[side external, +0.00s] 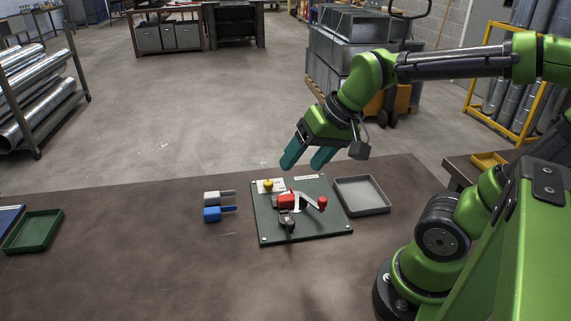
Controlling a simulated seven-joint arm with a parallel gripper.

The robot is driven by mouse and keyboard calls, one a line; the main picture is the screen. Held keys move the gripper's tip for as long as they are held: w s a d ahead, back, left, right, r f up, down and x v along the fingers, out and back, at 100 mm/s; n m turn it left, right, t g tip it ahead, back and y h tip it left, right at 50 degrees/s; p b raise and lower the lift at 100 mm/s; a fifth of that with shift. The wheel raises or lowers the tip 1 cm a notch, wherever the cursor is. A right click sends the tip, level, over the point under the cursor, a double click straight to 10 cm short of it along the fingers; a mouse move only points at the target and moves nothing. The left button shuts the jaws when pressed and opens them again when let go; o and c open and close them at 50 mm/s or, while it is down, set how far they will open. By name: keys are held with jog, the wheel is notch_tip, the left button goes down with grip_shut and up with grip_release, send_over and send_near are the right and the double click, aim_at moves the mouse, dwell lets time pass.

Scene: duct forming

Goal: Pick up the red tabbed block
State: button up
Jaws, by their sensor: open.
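The red tabbed block (286,201) sits on a dark green board (325,231) in the middle of the table, amid a small fixture. A pale curved lever with a red knob (322,203) lies beside it on the right. Whether the lever touches the block, and where the block's tab points, I cannot tell. My gripper (304,162) is open and empty, its two teal fingers apart. It appears above and behind the block in the picture, clear of it.
A grey tabbed block (212,198) and a blue tabbed block (213,214) lie left of the board. A yellow knob (268,185) stands at the board's back left. An empty grey tray (362,196) is on the right, a green tray (34,230) far left. The front table is clear.

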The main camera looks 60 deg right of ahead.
jog(key=w+d+f+m+g, duration=0.3)
jog(key=w+d+m, duration=0.3)
jog(key=d+m, duration=0.15)
jog(key=m+g, duration=0.2)
jog(key=m, duration=1)
send_near(288, 197)
jog(key=f, duration=0.1)
jog(key=a+f, duration=0.1)
jog(key=shift+s+f+n, duration=0.1)
jog(key=shift+f+n, duration=0.15)
jog(key=shift+f, duration=0.1)
jog(key=shift+w+a+f, duration=0.1)
jog(key=shift+w+f, duration=0.05)
jog(key=shift+f, duration=1.3)
jog(key=shift+w+f, duration=0.15)
jog(key=shift+f, duration=1.3)
jog(key=shift+c, duration=0.4)
jog(key=c, duration=1.1)
